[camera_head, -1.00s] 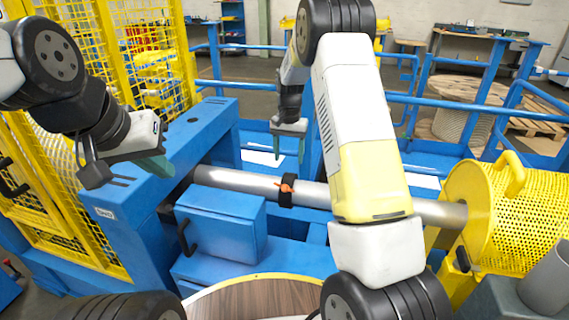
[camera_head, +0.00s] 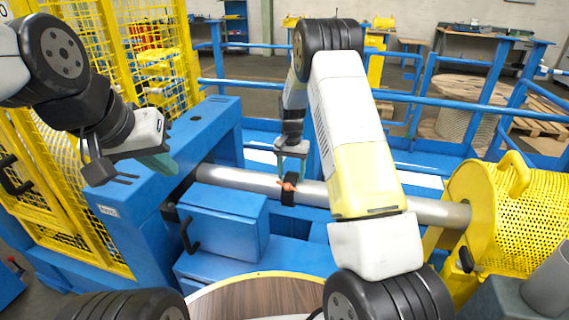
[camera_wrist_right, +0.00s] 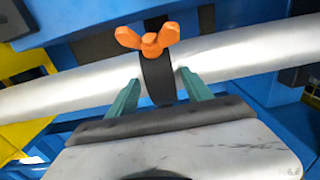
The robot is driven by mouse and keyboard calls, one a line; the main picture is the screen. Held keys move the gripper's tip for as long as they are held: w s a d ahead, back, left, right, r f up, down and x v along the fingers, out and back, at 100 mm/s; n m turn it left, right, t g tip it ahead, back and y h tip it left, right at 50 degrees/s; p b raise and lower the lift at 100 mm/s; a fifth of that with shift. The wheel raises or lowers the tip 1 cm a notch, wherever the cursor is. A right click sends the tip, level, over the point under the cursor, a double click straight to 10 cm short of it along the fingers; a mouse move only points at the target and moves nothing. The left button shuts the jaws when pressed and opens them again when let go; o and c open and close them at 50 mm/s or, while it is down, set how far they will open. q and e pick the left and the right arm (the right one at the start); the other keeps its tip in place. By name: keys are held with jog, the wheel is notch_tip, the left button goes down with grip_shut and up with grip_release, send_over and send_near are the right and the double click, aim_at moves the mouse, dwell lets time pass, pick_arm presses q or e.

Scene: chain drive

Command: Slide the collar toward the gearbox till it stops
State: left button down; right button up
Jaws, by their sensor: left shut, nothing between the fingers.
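The collar (camera_head: 288,192) is a black ring with an orange wing nut (camera_wrist_right: 149,40), around the silver shaft (camera_head: 240,180). In the right wrist view the collar (camera_wrist_right: 158,82) lies between the green fingers of my right gripper (camera_wrist_right: 160,80). The fingers are spread, one on each side along the shaft, with narrow gaps to the collar. In the head view my right gripper (camera_head: 291,168) is just above the collar. My left gripper (camera_head: 160,163) is shut and empty over the blue housing at the left. Which unit is the gearbox is not labelled legibly.
The blue housing (camera_head: 140,190) stands at the shaft's left end, and a yellow perforated guard (camera_head: 520,215) at its right end. A blue box (camera_head: 225,225) with a black handle sits in front of the shaft. Blue rails run behind. The shaft left of the collar looks clear.

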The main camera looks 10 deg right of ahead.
grip_shut()
jog(key=s+d, duration=0.1)
jog(key=d, duration=0.3)
jog(key=s+d, duration=0.2)
jog(key=d, duration=0.2)
jog(key=s+d, duration=0.2)
jog(key=d, duration=0.2)
jog(key=shift+d, duration=0.2)
jog(key=shift+o, duration=1.1)
grip_release()
jog(key=shift+s+d, duration=0.1)
jog(key=shift+r, duration=0.1)
